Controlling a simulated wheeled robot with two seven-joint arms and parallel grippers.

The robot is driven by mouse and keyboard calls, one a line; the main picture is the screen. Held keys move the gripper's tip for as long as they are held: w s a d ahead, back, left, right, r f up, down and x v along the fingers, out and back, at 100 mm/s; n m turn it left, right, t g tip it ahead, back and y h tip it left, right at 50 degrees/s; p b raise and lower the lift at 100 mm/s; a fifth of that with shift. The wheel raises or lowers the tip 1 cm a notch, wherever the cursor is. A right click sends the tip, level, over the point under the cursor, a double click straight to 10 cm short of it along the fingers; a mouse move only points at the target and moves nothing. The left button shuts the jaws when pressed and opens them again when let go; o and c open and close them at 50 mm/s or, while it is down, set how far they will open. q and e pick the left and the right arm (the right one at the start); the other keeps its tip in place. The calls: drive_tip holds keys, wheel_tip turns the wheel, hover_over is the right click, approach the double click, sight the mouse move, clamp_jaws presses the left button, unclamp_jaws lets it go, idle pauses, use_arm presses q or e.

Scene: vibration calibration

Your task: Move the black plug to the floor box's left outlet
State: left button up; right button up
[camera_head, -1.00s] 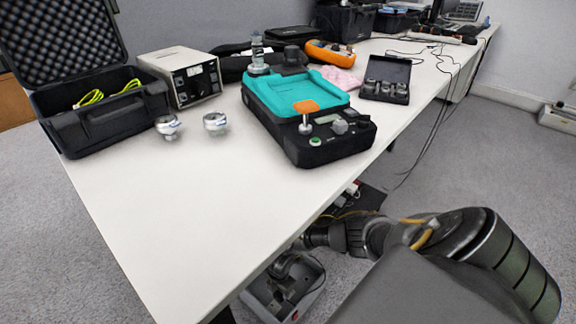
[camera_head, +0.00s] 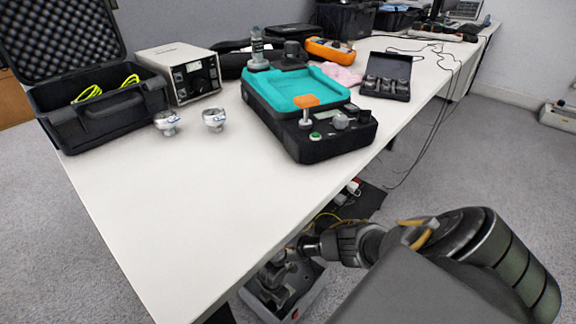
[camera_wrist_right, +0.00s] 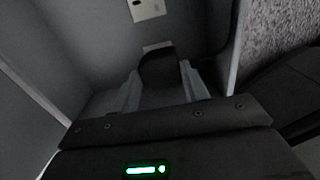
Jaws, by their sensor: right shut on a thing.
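In the right wrist view the black plug (camera_wrist_right: 158,68) sits between the two pale fingers of my right gripper (camera_wrist_right: 161,82), which is shut on it. The plug points into the grey floor box. A pale outlet plate (camera_wrist_right: 157,46) lies just behind the plug and is mostly hidden by it. I cannot tell whether the plug touches it. Another pale outlet (camera_wrist_right: 147,10) with small holes shows at the top. In the head view the floor box (camera_head: 318,297) is on the floor below the table edge, with my right gripper (camera_head: 270,280) at it. My left gripper is not in view.
The white table (camera_head: 165,215) overhangs close beside my right arm. A black and teal device (camera_head: 335,140), an open black case (camera_head: 105,120) and a grey meter box (camera_head: 180,72) stand on it. A power strip (camera_head: 353,187) and cables lie on the floor behind the box.

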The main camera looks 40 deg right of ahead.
drive_tip(key=shift+f, duration=0.4)
drive_tip(key=shift+f, duration=0.85)
idle(3.8)
drive_tip(key=o, duration=1)
drive_tip(key=shift+o, duration=0.2)
drive_tip(key=shift+r, duration=0.1)
drive_tip(key=shift+r+p, duration=2.5)
wheel_tip(320, 180, up, 11)
drive_tip(key=p, duration=0.6)
drive_tip(key=shift+f, duration=0.15)
